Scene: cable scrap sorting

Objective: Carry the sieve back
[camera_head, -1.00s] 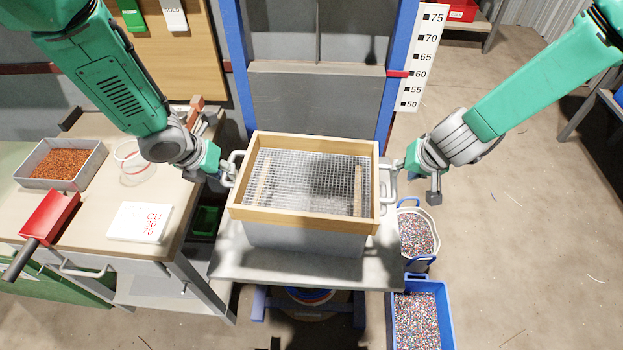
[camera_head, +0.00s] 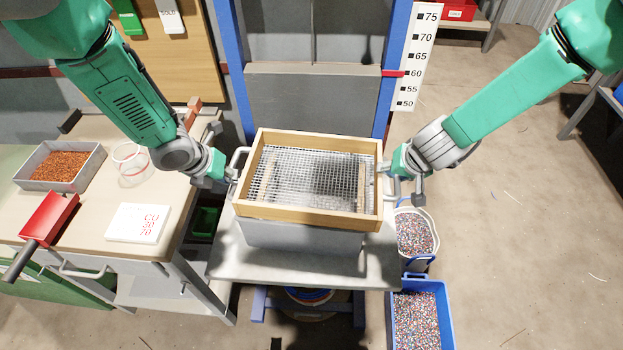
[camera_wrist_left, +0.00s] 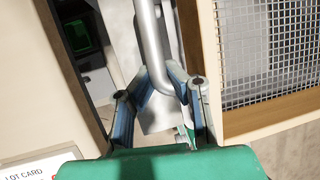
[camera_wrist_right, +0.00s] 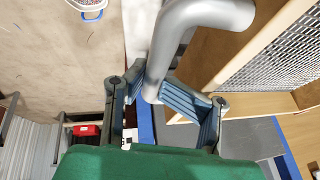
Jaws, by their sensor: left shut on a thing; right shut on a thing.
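The sieve (camera_head: 305,217) is a square wooden frame with wire mesh and a metal handle on each side. It is over a grey bin (camera_head: 300,237) on the grey platform; from this angle I cannot tell whether it touches the bin. My left gripper (camera_head: 228,174) is shut on the left handle, and the handle bar (camera_wrist_left: 152,45) runs between its fingers in the left wrist view. My right gripper (camera_head: 388,178) is shut on the right handle, and that bar (camera_wrist_right: 165,60) sits between its fingers in the right wrist view.
A bench (camera_head: 90,215) on the left holds a tray of copper granules (camera_head: 60,165), a red scoop (camera_head: 50,217) and a lot card (camera_head: 138,222). A white bucket (camera_head: 415,232) and blue bin (camera_head: 420,310) of mixed granules stand at right. A blue-posted frame rises behind.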

